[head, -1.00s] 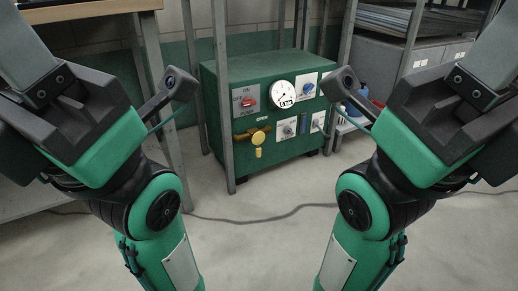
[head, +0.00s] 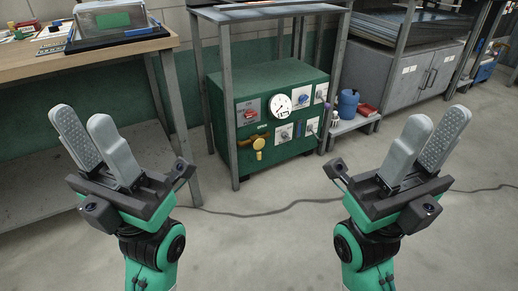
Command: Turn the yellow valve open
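The yellow valve (head: 259,144) is on the lower left of the front of a green machine box (head: 270,78), on a brass pipe. Its handle hangs downward from the pipe, below a label that shows as "OPEN" in the earlier frame. My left gripper (head: 88,134) is raised at the left, in front of the workbench, with its two grey fingers apart and nothing between them. My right gripper (head: 427,136) is raised at the right, over the floor, its fingers a little apart and empty. Both grippers are well away from the valve.
A metal frame stand (head: 228,100) surrounds the box, with a leg left of the valve. A wooden workbench (head: 40,68) stands at the left. A low shelf with a blue jug (head: 348,104) is right of the box. A cable (head: 270,211) crosses the open floor.

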